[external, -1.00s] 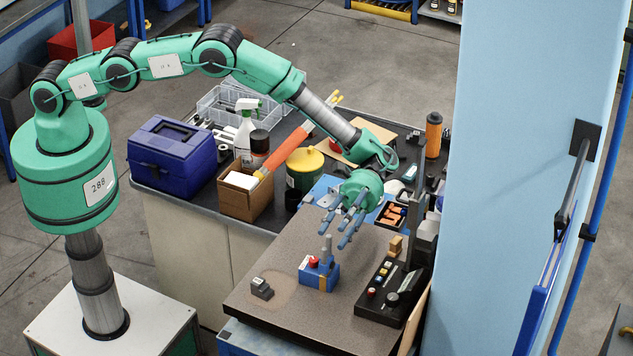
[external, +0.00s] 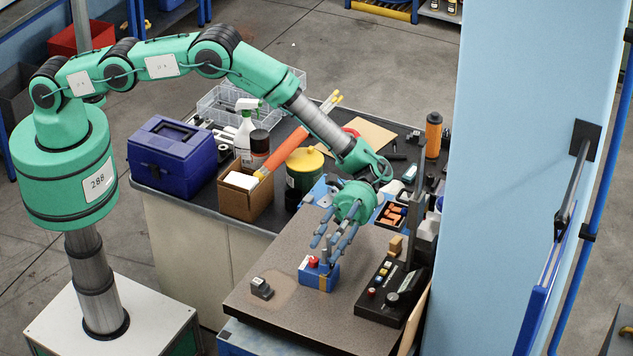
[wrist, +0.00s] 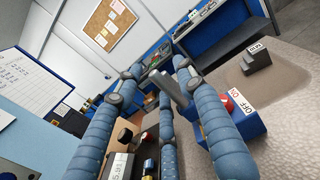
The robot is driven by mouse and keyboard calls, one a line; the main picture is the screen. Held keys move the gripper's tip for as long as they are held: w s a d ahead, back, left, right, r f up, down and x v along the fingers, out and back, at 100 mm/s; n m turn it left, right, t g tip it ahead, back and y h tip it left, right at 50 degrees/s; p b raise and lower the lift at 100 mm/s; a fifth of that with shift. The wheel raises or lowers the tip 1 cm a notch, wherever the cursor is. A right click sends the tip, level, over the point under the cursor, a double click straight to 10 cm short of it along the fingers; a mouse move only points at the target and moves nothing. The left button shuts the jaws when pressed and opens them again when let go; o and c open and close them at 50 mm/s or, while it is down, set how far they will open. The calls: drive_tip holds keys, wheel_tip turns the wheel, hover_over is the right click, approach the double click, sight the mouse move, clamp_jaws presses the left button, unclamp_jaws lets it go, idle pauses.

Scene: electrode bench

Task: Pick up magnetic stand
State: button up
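The magnetic stand (external: 319,276) is a blue block with a red knob and a grey upright post, standing on the brown bench top. In the wrist view its blue base (wrist: 248,124) shows at right, with an ON/OFF label beside the red knob; its grey post (wrist: 173,90) rises between my fingers. My gripper (external: 330,240) has blue segmented fingers and hangs over the stand, pointing down. The fingers are spread on both sides of the post, with gaps visible in the wrist view (wrist: 160,120). I cannot tell whether any finger touches it.
A black device (external: 381,304) with knobs and a tall dark column stands close at the right. A small dark labelled block (external: 261,288) lies left of the stand. Behind are a cardboard box (external: 248,195), a yellow-lidded can (external: 304,162) and a blue toolbox (external: 172,160).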

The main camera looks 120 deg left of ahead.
clamp_jaws()
drive_tip(key=shift+r, duration=0.15)
drive_tip(key=shift+w+r, duration=0.1)
drive_tip(key=shift+r, duration=0.1)
